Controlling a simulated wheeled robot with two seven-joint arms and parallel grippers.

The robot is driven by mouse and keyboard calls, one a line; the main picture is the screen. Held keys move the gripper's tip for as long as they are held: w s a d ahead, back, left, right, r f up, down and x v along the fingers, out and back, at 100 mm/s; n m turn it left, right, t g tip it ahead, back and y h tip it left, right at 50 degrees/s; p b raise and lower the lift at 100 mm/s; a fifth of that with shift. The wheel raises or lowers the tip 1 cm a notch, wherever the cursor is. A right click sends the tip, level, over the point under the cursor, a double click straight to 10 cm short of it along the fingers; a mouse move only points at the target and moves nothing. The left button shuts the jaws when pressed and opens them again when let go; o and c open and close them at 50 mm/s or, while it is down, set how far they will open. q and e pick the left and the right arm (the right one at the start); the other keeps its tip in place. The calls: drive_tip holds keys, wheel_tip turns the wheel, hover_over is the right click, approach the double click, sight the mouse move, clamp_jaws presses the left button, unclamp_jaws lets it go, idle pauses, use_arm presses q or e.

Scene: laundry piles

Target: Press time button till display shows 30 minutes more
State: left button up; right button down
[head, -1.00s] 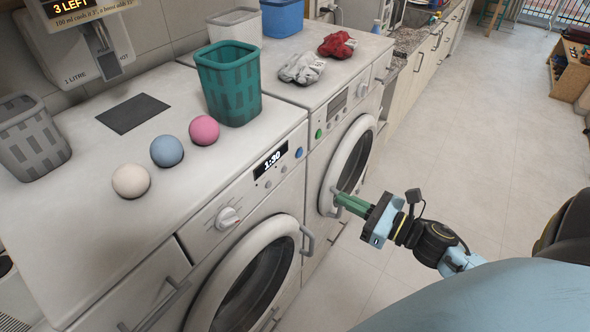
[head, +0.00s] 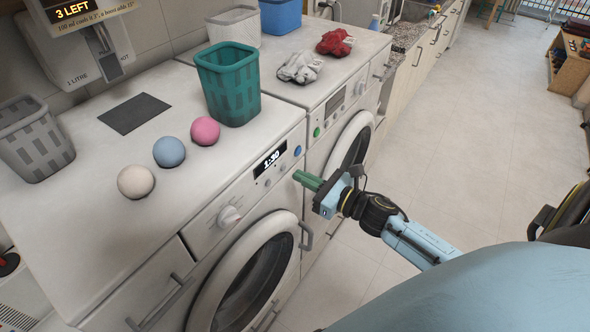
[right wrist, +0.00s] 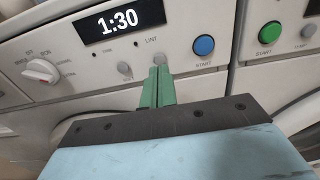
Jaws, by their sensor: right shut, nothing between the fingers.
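The near machine's dark display (head: 270,160) reads 1:30, and the display shows large in the right wrist view (right wrist: 119,20). Below it are two small grey buttons, a left one (right wrist: 125,68) and a right one (right wrist: 159,59); I cannot surely read which is for time. A blue start button (right wrist: 204,45) is to their right. My right gripper (head: 298,175) has green fingers shut with nothing between them. In the right wrist view its tips (right wrist: 158,70) appear just below the right grey button; I cannot tell whether they touch. My left gripper is out of view.
A white knob (head: 229,215) is left of the display. The second machine has a green button (right wrist: 270,32). Three balls, a teal basket (head: 228,85) and a grey basket (head: 35,140) stand on the near machine's top.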

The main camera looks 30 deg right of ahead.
drive_tip(key=shift+x, duration=1.4)
drive_tip(key=shift+w+a+b, duration=0.15)
drive_tip(key=shift+w+b, duration=0.15)
drive_tip(key=shift+w, duration=0.15)
drive_tip(key=shift+a+r, duration=0.1)
drive_tip(key=shift+r, duration=0.15)
drive_tip(key=shift+s+f, duration=0.2)
drive_tip(key=shift+s, duration=0.05)
drive_tip(key=b, duration=0.3)
approach(284, 168)
drive_tip(key=v, duration=0.6)
drive_tip(key=shift+f, duration=0.25)
